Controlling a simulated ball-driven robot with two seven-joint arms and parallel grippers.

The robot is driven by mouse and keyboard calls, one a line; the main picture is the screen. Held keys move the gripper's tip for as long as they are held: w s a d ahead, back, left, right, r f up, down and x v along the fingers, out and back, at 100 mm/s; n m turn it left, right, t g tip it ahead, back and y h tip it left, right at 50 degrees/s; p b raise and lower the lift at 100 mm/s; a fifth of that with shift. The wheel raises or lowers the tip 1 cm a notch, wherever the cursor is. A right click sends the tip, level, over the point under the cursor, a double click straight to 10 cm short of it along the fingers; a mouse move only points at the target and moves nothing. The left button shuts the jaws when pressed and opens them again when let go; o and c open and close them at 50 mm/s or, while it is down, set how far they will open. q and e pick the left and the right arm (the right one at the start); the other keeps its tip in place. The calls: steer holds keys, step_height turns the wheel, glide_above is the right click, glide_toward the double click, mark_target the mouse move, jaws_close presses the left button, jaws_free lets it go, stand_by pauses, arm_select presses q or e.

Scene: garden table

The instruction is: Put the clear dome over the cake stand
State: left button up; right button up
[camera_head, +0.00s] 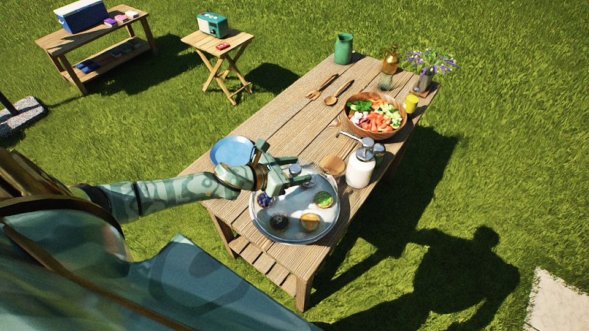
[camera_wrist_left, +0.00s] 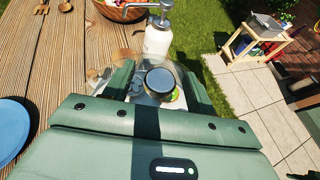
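The cake stand (camera_head: 257,229) is a round silvery plate on the near end of the wooden table, with several small cakes on it. The clear dome is hard to make out; faint curved outlines show over the stand. A round dark knob (camera_wrist_left: 160,82), seemingly the dome's, shows in the left wrist view. My left gripper (camera_head: 292,174) is over the stand's far side. In the left wrist view its fingers (camera_wrist_left: 158,88) are apart on either side of the knob, with small visible gaps. Whether the dome rests on the stand cannot be told. My right gripper is out of view.
A white pump bottle (camera_head: 360,168) stands close beyond the stand, and a blue plate (camera_head: 232,150) lies to its left. A salad bowl (camera_head: 375,117), wooden servers (camera_head: 338,94), a green jug (camera_head: 343,49) and a flower vase (camera_head: 423,82) stand farther back.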

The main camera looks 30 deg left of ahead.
arm_select(q)
steer(key=shift+s+a, duration=0.1)
steer(key=shift+s, duration=0.1)
steer(key=v, duration=1.6)
steer(key=shift+r, duration=0.15)
steer(key=shift+w, duration=0.15)
